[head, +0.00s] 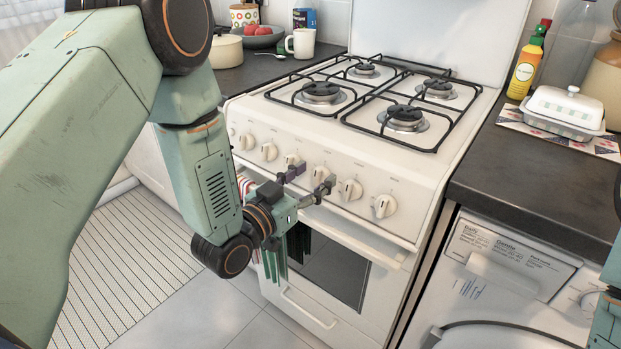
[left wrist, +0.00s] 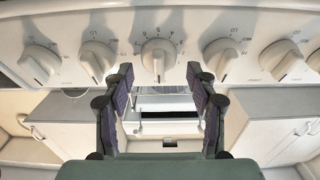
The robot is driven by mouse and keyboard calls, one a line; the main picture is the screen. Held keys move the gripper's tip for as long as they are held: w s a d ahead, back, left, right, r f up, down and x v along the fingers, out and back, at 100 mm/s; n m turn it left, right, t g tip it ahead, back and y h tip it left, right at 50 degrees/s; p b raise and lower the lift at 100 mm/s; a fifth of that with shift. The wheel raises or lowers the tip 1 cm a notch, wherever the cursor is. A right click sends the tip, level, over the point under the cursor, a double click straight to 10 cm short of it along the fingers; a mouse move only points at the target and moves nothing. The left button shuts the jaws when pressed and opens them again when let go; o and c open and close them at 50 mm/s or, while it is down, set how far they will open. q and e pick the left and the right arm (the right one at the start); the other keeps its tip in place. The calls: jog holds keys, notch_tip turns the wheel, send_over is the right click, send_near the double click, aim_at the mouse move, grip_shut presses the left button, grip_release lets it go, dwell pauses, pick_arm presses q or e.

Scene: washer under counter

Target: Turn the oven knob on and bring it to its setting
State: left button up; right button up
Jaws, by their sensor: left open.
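The white cooker (head: 275,205) has a row of several cream knobs on its sloping front panel. My left gripper (head: 308,182) is at the middle of this row, its two dark fingers spread apart. In the left wrist view a cream knob (left wrist: 158,55) stands centred between and just beyond the open fingertips (left wrist: 159,76), with small marks around it. The fingers appear clear of it, and nothing is held. In the head view a middle knob (head: 320,175) shows behind the fingers. I cannot tell from the labels which knob is the oven's. My right gripper is out of view.
Black pan supports (head: 430,148) cover the hob. Striped and green cloth hangs on the oven front behind my wrist. A washer (head: 500,270) stands under the dark counter (head: 540,190) at right. A mug (head: 301,43) stands at the back left. A ribbed mat (head: 130,260) lies on the floor.

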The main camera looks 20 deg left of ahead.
pick_arm(q)
jog(key=shift+d, duration=0.1)
jog(key=shift+c, duration=0.3)
jog(key=c, duration=1.1)
jog(key=shift+n, duration=0.3)
jog(key=n+y+p, duration=0.1)
jog(key=n, duration=0.2)
jog(key=shift+r+p, duration=0.1)
jog(key=shift+p, duration=0.25)
jog(key=n+p, duration=0.1)
jog(key=n, duration=0.1)
jog(key=n+y+p, duration=0.1)
jog(key=n, duration=0.1)
jog(key=shift+n+y+p, duration=0.3)
jog(key=shift+n, duration=0.1)
jog(key=shift+n+y+p, duration=0.3)
jog(key=shift+n+p, duration=0.3)
jog(key=shift+n, duration=0.4)
